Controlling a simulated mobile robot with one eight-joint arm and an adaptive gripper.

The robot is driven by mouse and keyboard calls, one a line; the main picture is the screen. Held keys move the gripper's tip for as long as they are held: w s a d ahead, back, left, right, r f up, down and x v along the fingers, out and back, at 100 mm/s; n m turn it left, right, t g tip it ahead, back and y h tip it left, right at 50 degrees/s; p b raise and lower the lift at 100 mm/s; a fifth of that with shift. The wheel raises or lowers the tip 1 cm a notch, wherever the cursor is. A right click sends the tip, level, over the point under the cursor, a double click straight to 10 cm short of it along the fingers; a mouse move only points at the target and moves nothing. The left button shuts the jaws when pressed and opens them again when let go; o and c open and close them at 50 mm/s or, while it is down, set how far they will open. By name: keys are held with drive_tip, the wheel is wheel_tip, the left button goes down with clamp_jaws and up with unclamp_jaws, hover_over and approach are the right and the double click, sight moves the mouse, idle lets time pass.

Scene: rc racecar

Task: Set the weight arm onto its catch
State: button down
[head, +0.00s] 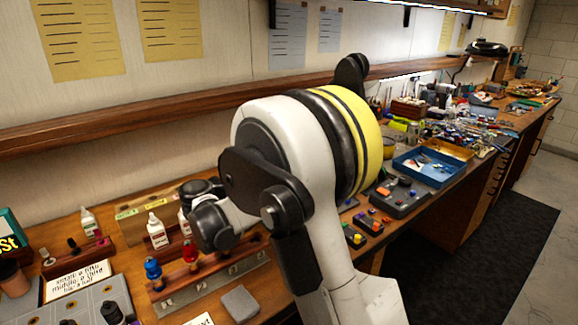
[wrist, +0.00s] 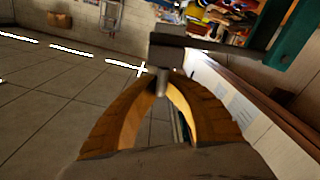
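In the wrist view my gripper (wrist: 162,88) has its two orange-brown fingers curving together, with the tips around a short grey pin (wrist: 162,78). The pin joins a dark bar (wrist: 215,54) with a blocky left end, which looks like the weight arm. The bar runs to the right across the picture, roughly level there. I cannot make out the catch in either view. In the head view my arm fills the middle, and my gripper is hidden.
A long wooden workbench (head: 270,308) runs along the wall. On it are small bottles (head: 157,231), a grey panel (head: 85,300), a blue tray (head: 428,167) and button boxes (head: 400,196). A wooden wall rail (head: 150,113) runs behind. The floor at right with a dark mat (head: 490,250) is clear.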

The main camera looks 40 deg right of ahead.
drive_tip(key=c, duration=1.5)
unclamp_jaws()
wheel_tip(320, 180, up, 10)
drive_tip(key=shift+r, duration=0.1)
drive_tip(key=shift+s+f, duration=0.25)
drive_tip(key=shift+f, duration=0.05)
drive_tip(key=s+a+f+n+t+y, duration=0.4)
drive_tip(key=s+a+f+n+y, duration=0.35)
drive_tip(key=s+f+y, duration=0.35)
drive_tip(key=s+a+f+n+t+y, duration=0.1)
drive_tip(key=s+a+f+n+y, duration=0.1)
drive_tip(key=a, duration=0.5)
drive_tip(key=s+a+f+n+t+y, duration=0.1)
drive_tip(key=s+a+f+n+y, duration=0.1)
drive_tip(key=s+a+f+y, duration=0.3)
drive_tip(key=shift+s+a+f+t, duration=0.3)
drive_tip(key=shift+s+a+f, duration=0.15)
drive_tip(key=shift+s+a, duration=0.7)
